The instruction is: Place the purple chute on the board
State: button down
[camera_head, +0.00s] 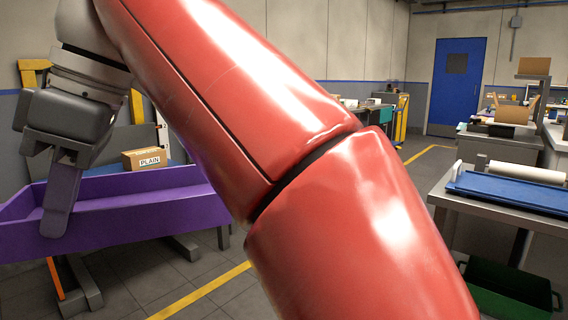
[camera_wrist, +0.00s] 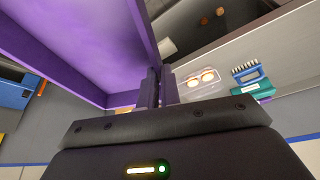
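The purple chute (camera_head: 150,215) is a long open trough at the left of the head view. It fills the upper left of the wrist view (camera_wrist: 60,45). My gripper (camera_head: 57,220) is at its near side wall, with a finger down over the outer face. In the wrist view my gripper's fingers (camera_wrist: 158,88) look closed on the edge of that wall. The chute appears held roughly level, above the floor. I cannot tell for sure which thing is the board; a dark grey panel (camera_head: 122,142) stands behind the chute, partly hidden by my gripper.
A cardboard box marked PLAIN (camera_head: 146,158) shows just behind the chute. A steel table (camera_head: 470,205) with a blue-topped unit (camera_head: 515,192) is at right, with a green crate (camera_head: 508,290) below. My red arm blocks the middle. Grey floor with yellow lines shows between.

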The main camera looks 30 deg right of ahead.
aim_at(524, 193)
jog(key=l+z, duration=0.25)
jog(key=l, duration=0.2)
jog(key=l+z, duration=0.3)
jog(key=l, duration=0.15)
jog(key=i+l+z, duration=0.25)
jog(key=l, duration=0.2)
jog(key=l+z, duration=0.25)
jog(key=l, duration=0.2)
jog(key=i+l+z, duration=0.4)
jog(key=l+z, duration=0.15)
jog(key=l, duration=0.15)
jog(key=i+l, duration=0.15)
jog(key=l, duration=0.15)
jog(key=i+l, duration=0.15)
jog(key=l, duration=0.2)
jog(key=i+l, duration=0.1)
jog(key=l, duration=0.2)
jog(key=i+l, duration=0.15)
jog(key=l, duration=0.15)
jog(key=k+j, duration=0.1)
jog(key=k, duration=0.15)
